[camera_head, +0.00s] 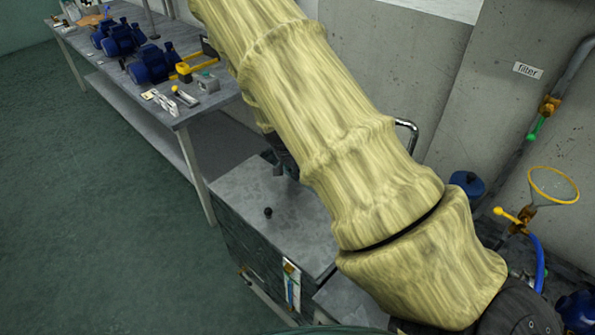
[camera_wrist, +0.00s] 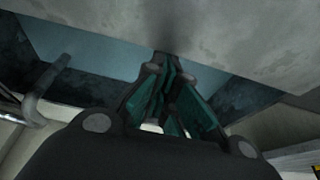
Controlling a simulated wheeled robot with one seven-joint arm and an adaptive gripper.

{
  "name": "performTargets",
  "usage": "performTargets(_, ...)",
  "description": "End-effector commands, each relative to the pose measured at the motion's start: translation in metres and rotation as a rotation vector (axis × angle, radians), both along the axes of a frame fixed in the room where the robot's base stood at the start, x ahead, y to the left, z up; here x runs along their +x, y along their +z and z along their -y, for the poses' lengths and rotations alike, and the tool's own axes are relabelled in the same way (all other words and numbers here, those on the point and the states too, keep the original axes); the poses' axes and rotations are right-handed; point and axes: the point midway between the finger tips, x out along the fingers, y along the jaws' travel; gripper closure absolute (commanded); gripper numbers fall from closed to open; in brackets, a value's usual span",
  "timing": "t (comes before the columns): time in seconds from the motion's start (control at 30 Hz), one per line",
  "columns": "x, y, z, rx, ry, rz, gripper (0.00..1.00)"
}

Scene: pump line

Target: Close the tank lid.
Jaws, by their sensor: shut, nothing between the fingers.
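The tank (camera_head: 262,258) is a dark box at the lower middle of the head view. A flat grey plate, which looks like the tank lid (camera_head: 240,190), lies over its top with a small black knob (camera_head: 267,212); my arm hides its right side. In the wrist view a grey slab (camera_wrist: 235,35), apparently the lid, crosses the top, with a pale blue surface and dark walls beyond its edge. My gripper (camera_wrist: 167,68) is shut and empty, its tips close to the slab's edge; contact is unclear. In the head view it is mostly hidden behind my arm.
A long workbench (camera_head: 222,92) with several blue pumps (camera_head: 152,65) and small parts stands at the upper left. A bent metal pipe (camera_head: 408,128) rises behind my arm. A yellow-rimmed funnel (camera_head: 553,185) and pipework are at right. The green floor at left is clear.

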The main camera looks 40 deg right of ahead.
Motion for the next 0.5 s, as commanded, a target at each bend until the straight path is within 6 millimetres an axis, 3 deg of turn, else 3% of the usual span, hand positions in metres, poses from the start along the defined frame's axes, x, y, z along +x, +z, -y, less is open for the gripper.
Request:
performTargets(0.17, -0.001, 0.008, -0.007, 0.005, 0.002, -0.004, 1.0)
performTargets(0.5, -0.005, 0.053, -0.015, 0.003, -0.003, -0.001, 1.0)
